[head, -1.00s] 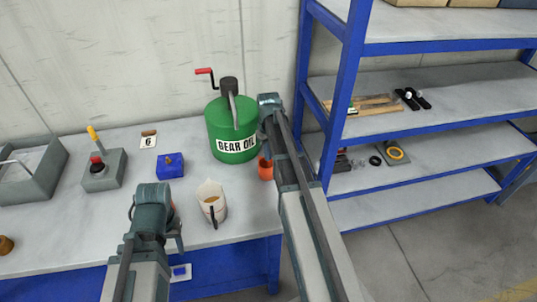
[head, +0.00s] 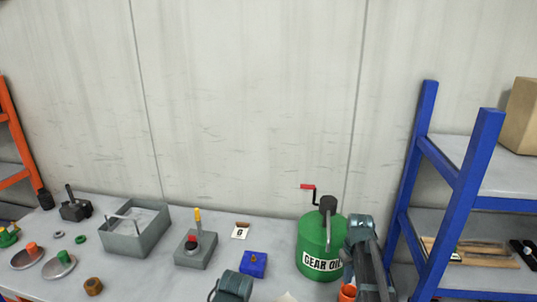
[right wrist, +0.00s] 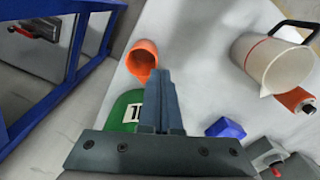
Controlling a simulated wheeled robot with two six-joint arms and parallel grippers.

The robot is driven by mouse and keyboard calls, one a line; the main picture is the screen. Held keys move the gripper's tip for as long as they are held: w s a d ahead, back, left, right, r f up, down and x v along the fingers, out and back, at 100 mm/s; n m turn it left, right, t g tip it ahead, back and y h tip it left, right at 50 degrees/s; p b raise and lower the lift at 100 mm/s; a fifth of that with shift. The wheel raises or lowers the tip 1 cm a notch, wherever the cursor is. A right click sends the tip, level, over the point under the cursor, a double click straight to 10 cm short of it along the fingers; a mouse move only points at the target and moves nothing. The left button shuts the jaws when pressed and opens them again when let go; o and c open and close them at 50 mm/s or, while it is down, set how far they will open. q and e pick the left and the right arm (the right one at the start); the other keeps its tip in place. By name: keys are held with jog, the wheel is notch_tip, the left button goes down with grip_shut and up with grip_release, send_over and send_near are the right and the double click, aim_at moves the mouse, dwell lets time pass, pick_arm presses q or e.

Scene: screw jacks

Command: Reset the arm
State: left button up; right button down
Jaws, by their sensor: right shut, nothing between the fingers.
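My right gripper (right wrist: 161,74) shows in the right wrist view with its fingers together and nothing between them. An orange cup (right wrist: 142,58) stands just beside its fingertips. In the head view my right arm is at the lower right, beside the green gear oil can (head: 320,247) with a red crank; its fingers cannot be made out there. The orange cup (head: 347,292) shows at the bottom edge of that view. My left arm shows only as a joint at the bottom; its gripper is out of frame.
A blue block (head: 252,264), a grey box with a yellow handle (head: 196,249) and a grey tray (head: 135,245) stand on the bench. A white jug (right wrist: 264,66) is at right in the wrist view. A blue shelf rack (head: 465,190) rises at right.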

pick_arm(q)
notch_tip(320, 180, down, 4)
jog(key=b, duration=0.4)
pick_arm(e)
jog(key=s+a+f+n, duration=0.1)
jog(key=s+a+f, duration=0.1)
jog(key=s+a, duration=0.7)
jog(key=s+a+f+h, duration=0.1)
jog(key=s+a+f, duration=0.1)
jog(key=s+a, duration=0.7)
jog(key=a, duration=0.7)
jog(key=shift+s+n, duration=0.25)
jog(key=shift+n, duration=0.15)
pick_arm(q)
jog(key=shift+s, duration=0.1)
pick_arm(e)
jog(key=shift+g, duration=0.3)
